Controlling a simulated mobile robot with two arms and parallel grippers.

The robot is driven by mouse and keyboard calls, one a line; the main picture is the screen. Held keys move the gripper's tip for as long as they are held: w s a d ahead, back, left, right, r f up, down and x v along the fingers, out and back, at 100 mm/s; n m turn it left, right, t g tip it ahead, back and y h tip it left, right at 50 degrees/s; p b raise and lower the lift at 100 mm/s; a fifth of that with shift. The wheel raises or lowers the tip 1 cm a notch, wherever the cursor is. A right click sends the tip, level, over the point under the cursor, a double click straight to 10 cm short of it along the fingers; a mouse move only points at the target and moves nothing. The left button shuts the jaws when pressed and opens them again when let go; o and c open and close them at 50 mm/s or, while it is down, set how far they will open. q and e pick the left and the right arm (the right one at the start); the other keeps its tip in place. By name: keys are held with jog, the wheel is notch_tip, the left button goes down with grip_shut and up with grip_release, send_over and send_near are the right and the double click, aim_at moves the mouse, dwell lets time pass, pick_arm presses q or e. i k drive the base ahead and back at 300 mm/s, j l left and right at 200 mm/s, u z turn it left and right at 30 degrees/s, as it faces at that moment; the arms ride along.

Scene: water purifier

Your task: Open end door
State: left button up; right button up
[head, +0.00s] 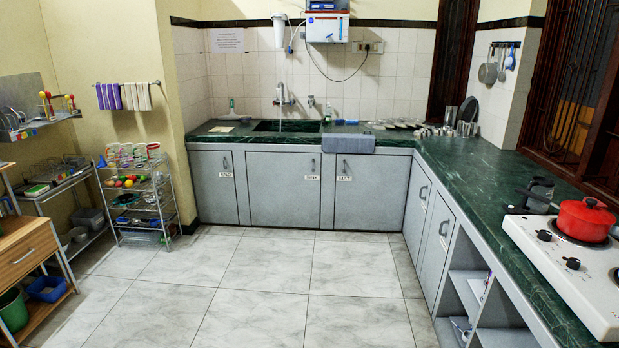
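Grey cabinet doors run under the green counter, and all look shut. The right-hand run has a far door (415,215) and a near door (436,258), the latter beside open shelves. Neither of my grippers is in view.
The tiled floor (260,280) is clear in the middle. A wire rack (145,200) and a wooden cart (25,255) stand at left. A grey cloth (348,143) hangs over the counter edge. A red pot (584,221) sits on the stove at right.

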aim_at(214, 178)
jog(key=i, duration=0.75)
jog(key=i+l+u, duration=0.1)
jog(key=i, duration=0.65)
jog(key=i+l, duration=0.1)
jog(key=i, duration=0.65)
jog(key=i+j+u, duration=0.2)
jog(key=i+u, duration=0.15)
jog(key=i, duration=0.85)
jog(key=i+l+u, duration=0.15)
jog(key=i+u, duration=0.15)
jog(key=i, duration=0.85)
